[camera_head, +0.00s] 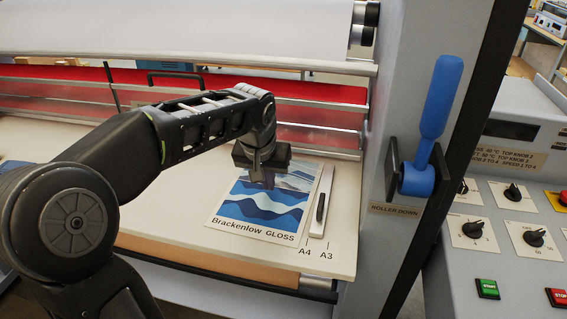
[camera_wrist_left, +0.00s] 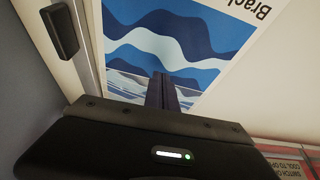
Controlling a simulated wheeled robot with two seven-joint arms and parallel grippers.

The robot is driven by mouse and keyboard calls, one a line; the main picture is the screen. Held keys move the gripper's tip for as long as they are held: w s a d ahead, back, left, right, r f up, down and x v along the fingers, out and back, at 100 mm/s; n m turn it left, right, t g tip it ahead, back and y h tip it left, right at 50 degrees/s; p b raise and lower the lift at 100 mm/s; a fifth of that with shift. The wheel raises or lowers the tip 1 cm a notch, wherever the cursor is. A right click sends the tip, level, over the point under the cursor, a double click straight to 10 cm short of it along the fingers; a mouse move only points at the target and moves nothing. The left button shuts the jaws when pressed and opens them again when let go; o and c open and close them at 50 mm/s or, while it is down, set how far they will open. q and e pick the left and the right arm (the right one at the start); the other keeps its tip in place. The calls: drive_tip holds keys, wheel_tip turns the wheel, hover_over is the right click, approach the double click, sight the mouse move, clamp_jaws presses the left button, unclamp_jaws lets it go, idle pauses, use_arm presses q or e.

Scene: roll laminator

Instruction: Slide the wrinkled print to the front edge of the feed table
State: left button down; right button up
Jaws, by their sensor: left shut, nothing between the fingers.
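The print (camera_head: 258,212), blue and white waves with the words "Brackenlow GLOSS", lies on the cream feed table (camera_head: 165,213) near its right end. Its lettered edge faces the table's front edge. No wrinkle can be made out. My left gripper (camera_head: 256,181) is shut and empty, fingers pointing down over the far part of the print. In the left wrist view the shut fingers (camera_wrist_left: 162,92) stand over the print (camera_wrist_left: 185,40); whether they touch it I cannot tell. My right gripper is in neither view.
A pale guide with a black handle (camera_head: 320,207) lies just right of the print, by the A4 and A3 marks. Behind are a metal bar and red panel (camera_head: 330,92). A blue lever (camera_head: 433,120) stands at right. The table left of the print's front is clear.

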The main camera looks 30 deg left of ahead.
sight(263, 217)
use_arm(q)
drive_tip(key=shift+f, duration=0.3)
drive_tip(key=shift+f+b, duration=0.5)
drive_tip(key=shift+b, duration=0.1)
drive_tip(key=shift+s+f, duration=0.15)
idle(0.9)
drive_tip(key=shift+s+d, duration=0.15)
drive_tip(key=shift+s+d+b, duration=0.35)
drive_tip(key=shift+s+b, duration=0.1)
drive_tip(key=shift+s, duration=0.4)
drive_tip(key=shift+s+d+b, duration=0.35)
drive_tip(key=shift+s+b, duration=0.1)
drive_tip(key=shift+s, duration=0.35)
drive_tip(key=shift+s+d+b, duration=0.35)
drive_tip(key=shift+s+b, duration=0.05)
drive_tip(key=shift+s, duration=0.45)
drive_tip(key=shift+s+d, duration=0.2)
drive_tip(key=shift+s, duration=0.3)
drive_tip(key=shift+s+d, duration=0.2)
drive_tip(key=shift+s, duration=0.25)
